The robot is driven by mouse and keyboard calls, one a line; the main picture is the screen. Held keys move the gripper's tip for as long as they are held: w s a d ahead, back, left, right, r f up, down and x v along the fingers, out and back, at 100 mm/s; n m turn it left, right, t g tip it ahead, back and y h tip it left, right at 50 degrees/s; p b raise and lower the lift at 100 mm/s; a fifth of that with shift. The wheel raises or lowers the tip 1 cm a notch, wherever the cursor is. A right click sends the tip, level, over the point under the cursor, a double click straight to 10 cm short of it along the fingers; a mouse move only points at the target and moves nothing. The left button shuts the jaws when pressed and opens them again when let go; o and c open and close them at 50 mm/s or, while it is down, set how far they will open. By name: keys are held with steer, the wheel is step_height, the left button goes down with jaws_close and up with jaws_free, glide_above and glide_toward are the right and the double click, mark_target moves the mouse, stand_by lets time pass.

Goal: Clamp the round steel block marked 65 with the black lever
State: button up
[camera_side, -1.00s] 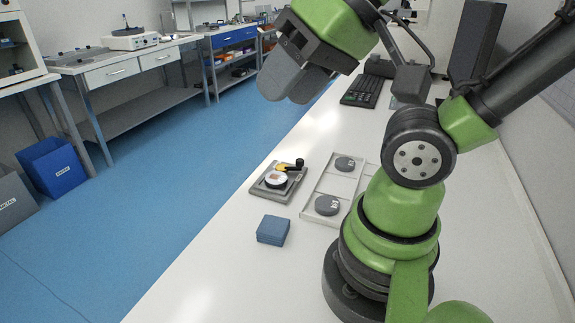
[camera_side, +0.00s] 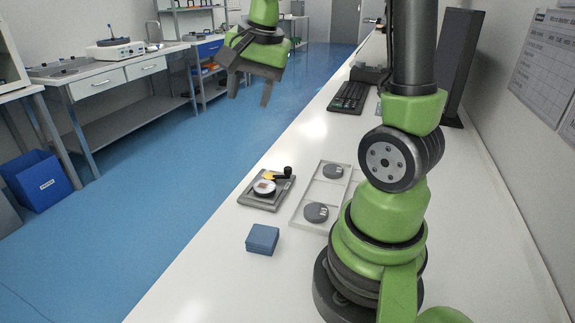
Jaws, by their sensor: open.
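A round block (camera_side: 265,187) with a pale top and a small reddish patch sits on a grey clamp plate (camera_side: 249,200) near the bench's left edge. Its marking is too small to read. The black lever (camera_side: 287,171) has a round knob and stands at the plate's far right corner. A yellow part beside it lies at the far side of the block; I cannot tell whether it touches the block. My gripper (camera_side: 250,88) is open and empty, fingers pointing down, high up and well apart from the block and lever.
A pale tray (camera_side: 297,214) right of the plate holds two dark grey discs, one far (camera_side: 333,171) and one near (camera_side: 316,212). A blue box (camera_side: 262,239) lies in front of the plate. A keyboard (camera_side: 349,97) lies farther back.

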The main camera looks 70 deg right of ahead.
steer(key=d+f+m+g, duration=0.2)
steer(key=d+f+m, duration=0.2)
steer(key=d+f, duration=0.25)
steer(key=m+g, duration=0.1)
steer(key=m, duration=0.4)
glide_above(288, 168)
step_height(288, 168, down, 7)
steer(key=shift+y, duration=0.4)
step_height(288, 168, down, 9)
steer(key=shift+f, duration=0.2)
jaws_close()
